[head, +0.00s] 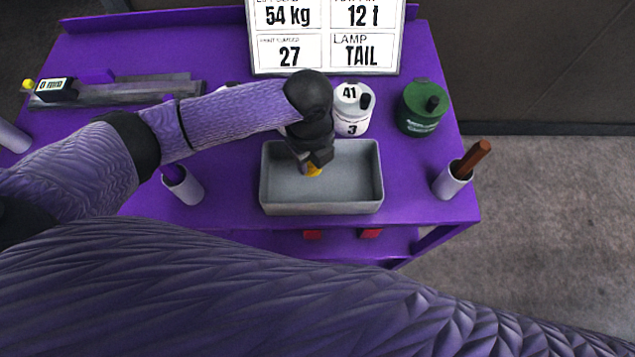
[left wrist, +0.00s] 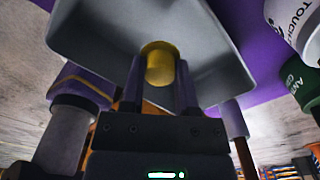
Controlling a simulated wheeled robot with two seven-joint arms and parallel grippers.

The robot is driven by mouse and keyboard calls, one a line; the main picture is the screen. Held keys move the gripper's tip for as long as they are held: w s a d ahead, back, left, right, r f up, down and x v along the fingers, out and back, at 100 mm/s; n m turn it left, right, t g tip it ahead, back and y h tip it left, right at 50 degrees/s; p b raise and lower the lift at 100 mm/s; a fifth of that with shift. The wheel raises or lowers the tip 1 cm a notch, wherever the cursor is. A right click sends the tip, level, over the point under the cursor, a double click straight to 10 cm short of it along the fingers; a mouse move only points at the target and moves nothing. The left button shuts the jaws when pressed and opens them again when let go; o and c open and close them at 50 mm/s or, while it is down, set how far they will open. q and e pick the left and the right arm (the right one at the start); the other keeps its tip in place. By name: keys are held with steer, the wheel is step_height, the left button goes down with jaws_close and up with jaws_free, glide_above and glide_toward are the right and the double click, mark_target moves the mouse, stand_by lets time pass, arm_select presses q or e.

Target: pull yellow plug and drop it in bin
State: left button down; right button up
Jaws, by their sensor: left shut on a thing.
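The yellow plug (left wrist: 160,66) is held between the fingers of my left gripper (head: 316,158). In the head view a bit of the yellow plug (head: 313,169) shows below the fingers, over the grey bin (head: 321,207). The bin is an open rectangular tray on the purple table, and its visible floor is bare. In the left wrist view the bin (left wrist: 95,28) lies beyond the plug. I cannot tell whether the plug touches the bin floor. My right gripper is not in view.
On the purple table (head: 230,214) a white canister (head: 352,122) and a green canister (head: 420,118) stand behind the bin. A sign board (head: 327,70) stands at the back. White cups stand left (head: 187,188) and right (head: 447,184) of the bin. A grey rail (head: 130,92) lies at the left.

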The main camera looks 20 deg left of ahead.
arm_select(q)
steer(key=shift+r, duration=0.1)
steer(key=shift+c, duration=1.4)
jaws_free()
step_height(320, 180, up, 10)
steer(key=p, duration=0.2)
steer(key=shift+p, duration=0.35)
